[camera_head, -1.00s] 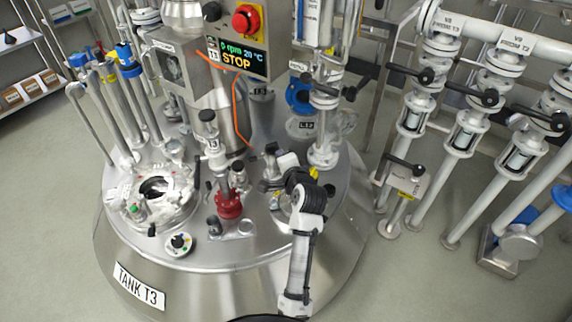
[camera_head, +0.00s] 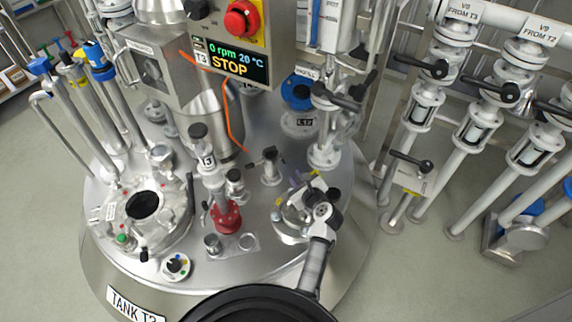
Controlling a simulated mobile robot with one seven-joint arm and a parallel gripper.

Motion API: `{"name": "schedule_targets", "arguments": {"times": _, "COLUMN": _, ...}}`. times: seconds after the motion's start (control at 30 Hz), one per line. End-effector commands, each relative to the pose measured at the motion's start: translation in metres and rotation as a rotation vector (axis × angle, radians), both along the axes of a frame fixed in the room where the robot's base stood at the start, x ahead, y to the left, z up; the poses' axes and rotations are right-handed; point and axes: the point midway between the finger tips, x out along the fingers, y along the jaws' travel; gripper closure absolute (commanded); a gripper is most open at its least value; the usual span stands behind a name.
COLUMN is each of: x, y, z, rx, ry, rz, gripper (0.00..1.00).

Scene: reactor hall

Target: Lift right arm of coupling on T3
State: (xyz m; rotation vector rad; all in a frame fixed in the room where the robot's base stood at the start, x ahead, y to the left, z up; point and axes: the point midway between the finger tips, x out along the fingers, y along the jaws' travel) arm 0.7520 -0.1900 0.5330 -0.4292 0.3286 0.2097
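Tank T3 (camera_head: 115,275) has a round steel top with several fittings. At the right of the top is a round metal fitting (camera_head: 285,232), which looks like the coupling. Its upper part and right side are largely covered by my arm. My gripper (camera_head: 312,196) is over the right side of this fitting. The fingers are small and partly hidden by the wrist, so I cannot tell whether they are open or touch the coupling's arm. The coupling's right arm is not clearly distinguishable.
Left of the coupling stand a red-based fitting (camera_head: 226,217) and a small valve (camera_head: 269,168). Behind is a blue-capped port (camera_head: 297,92). The control box (camera_head: 235,40) hangs above the tank.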

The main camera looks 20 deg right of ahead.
Motion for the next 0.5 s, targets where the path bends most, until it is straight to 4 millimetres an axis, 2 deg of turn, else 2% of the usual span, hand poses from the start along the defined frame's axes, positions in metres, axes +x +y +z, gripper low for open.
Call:
{"name": "schedule_targets", "arguments": {"times": 0.03, "x": 0.012, "y": 0.002, "z": -0.004, "rx": -0.001, "ry": 0.000, "rz": 0.004, "gripper": 0.83}}
{"name": "schedule_targets", "arguments": {"times": 0.2, "x": 0.046, "y": 0.006, "z": -0.017, "rx": -0.002, "ry": 0.000, "rz": 0.003, "gripper": 0.83}}
{"name": "schedule_targets", "arguments": {"times": 0.4, "x": 0.075, "y": 0.011, "z": -0.029, "rx": -0.003, "ry": 0.000, "rz": 0.003, "gripper": 0.83}}
{"name": "schedule_targets", "arguments": {"times": 0.5, "x": 0.083, "y": 0.012, "z": -0.031, "rx": -0.003, "ry": 0.000, "rz": 0.002, "gripper": 0.83}}
